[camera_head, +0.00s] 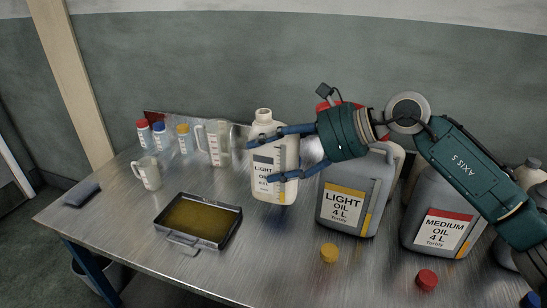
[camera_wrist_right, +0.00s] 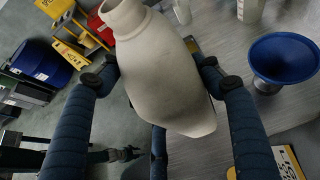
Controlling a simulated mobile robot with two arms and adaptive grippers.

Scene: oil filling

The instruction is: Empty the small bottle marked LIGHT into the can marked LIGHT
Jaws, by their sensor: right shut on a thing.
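The small white bottle marked LIGHT OIL (camera_head: 266,185) is near upright over the middle of the table, its neck uncapped. My right gripper (camera_head: 278,154) is shut around its body, with blue fingers on both sides. In the right wrist view the pale bottle (camera_wrist_right: 160,70) sits between the two fingers (camera_wrist_right: 165,75). I cannot tell for certain whether its base clears the table. The grey can marked LIGHT OIL 4 L (camera_head: 346,205) stands just right of the bottle. My right wrist partly covers the can's top, so its mouth is hidden. My left gripper is not in view.
A tray of dark yellow liquid (camera_head: 200,219) lies left of the bottle. A MEDIUM can (camera_head: 438,228) stands at right. A yellow cap (camera_head: 329,253) and red cap (camera_head: 427,279) lie in front. A blue funnel (camera_wrist_right: 283,60) and measuring jugs (camera_head: 216,145) stand nearby.

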